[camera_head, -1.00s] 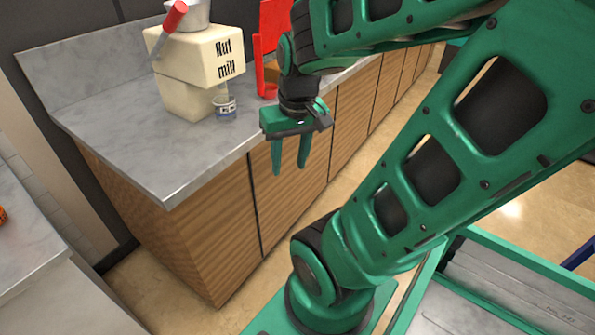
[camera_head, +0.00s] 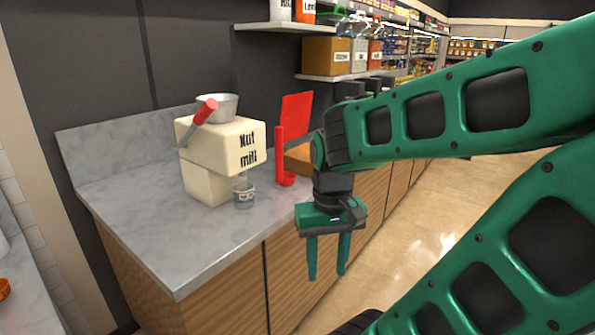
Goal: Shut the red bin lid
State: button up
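A red bin lid (camera_head: 296,114) stands raised and tilted on the counter, behind my gripper. A red upright post or handle (camera_head: 280,158) stands at its left side. An orange-brown box-shaped part (camera_head: 299,157) shows below the lid and is mostly hidden by my arm. My gripper (camera_head: 328,270) hangs with its fingers pointing down and apart, with nothing between them. In the picture it is below and right of the lid, in front of the counter's edge, not touching the lid.
The marble counter (camera_head: 160,240) is clear in front. Shelves (camera_head: 345,77) with boxes hang above. Open floor lies right.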

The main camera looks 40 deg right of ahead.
aim_at(296, 108)
jog(key=z, duration=1.7)
jog(key=k, duration=1.2)
jog(key=u, duration=0.15)
jog(key=i, duration=0.8)
jog(key=u, duration=0.75)
jog(key=i, duration=0.75)
jog(key=z, duration=0.05)
